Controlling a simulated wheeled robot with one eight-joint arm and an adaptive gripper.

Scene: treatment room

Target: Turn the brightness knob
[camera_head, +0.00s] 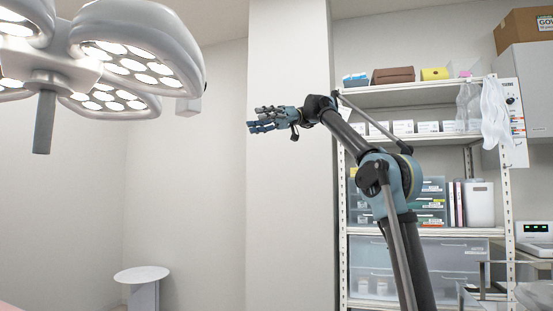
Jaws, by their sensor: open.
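A white panel (517,130) is on the right, beside the shelf's upper end. A small dark round knob (510,100) shows near its top, with coloured marks below. I cannot read its label, so I cannot tell whether it is the brightness knob. A surgical lamp (140,45) with several lit heads hangs at the upper left, and a grey handle (45,122) points down from it. My gripper (251,126) is open and empty in mid-air, pointing left. It is between the lamp and the shelf, apart from both and far left of the panel.
A metal shelf (415,232) with boxes, drawers and binders stands behind my arm. White cloth-like items (494,112) hang at its right post, close to the panel. A small round table (142,274) stands at the lower left. The air left of my gripper is clear up to the lamp.

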